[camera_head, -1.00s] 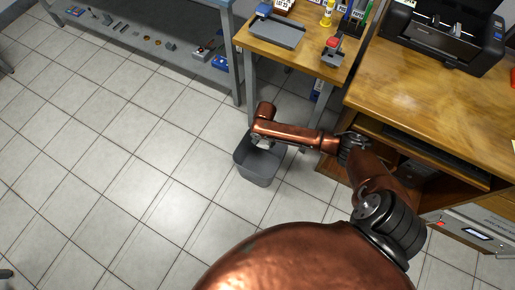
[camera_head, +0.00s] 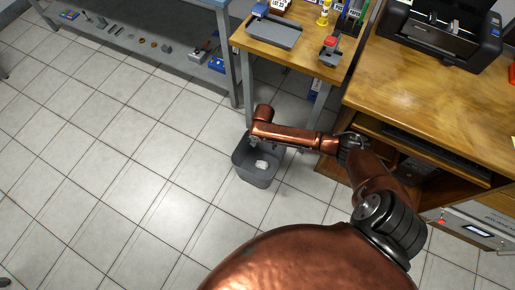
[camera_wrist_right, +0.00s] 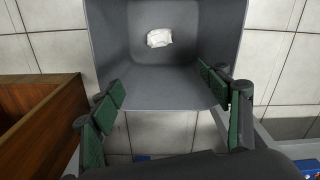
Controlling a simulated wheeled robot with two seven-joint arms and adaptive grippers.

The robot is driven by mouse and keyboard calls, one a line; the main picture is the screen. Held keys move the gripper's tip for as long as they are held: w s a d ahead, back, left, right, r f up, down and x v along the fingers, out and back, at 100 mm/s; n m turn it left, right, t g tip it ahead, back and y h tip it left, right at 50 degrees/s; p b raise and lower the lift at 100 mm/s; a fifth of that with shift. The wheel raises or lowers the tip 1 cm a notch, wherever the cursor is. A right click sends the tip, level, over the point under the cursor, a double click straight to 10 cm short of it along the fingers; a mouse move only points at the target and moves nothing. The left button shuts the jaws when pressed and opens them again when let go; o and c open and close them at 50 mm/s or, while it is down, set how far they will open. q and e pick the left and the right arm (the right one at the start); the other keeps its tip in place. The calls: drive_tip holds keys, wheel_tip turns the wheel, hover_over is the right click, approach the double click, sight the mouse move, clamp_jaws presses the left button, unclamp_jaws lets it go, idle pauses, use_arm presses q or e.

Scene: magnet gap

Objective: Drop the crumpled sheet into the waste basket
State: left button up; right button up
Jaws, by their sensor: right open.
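The dark grey waste basket (camera_head: 257,178) stands on the tiled floor in the head view, below my right arm. The white crumpled sheet (camera_head: 261,164) lies inside it, on the bottom. The right wrist view shows the same sheet (camera_wrist_right: 159,38) inside the basket (camera_wrist_right: 160,88). My right gripper (camera_wrist_right: 160,85) is open and empty, its green-padded fingers spread apart over the basket's near rim. In the head view my right gripper (camera_head: 251,143) is at the basket's rim, mostly hidden by the wrist. My left gripper is not in view.
A wooden desk (camera_head: 435,95) with a black printer (camera_head: 445,35) stands at the right. A small wooden table (camera_head: 300,50) with a grey tray (camera_head: 274,32) is behind the basket. A grey bench (camera_head: 150,30) stands at the upper left. The floor left of the basket is clear.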

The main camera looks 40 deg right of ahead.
drive_tip(key=shift+r, duration=0.1)
wheel_tip(320, 180, up, 12)
idle(0.6)
drive_tip(key=shift+s+a+f, duration=0.1)
drive_tip(key=shift+a+f, duration=0.05)
drive_tip(key=shift+f, duration=0.05)
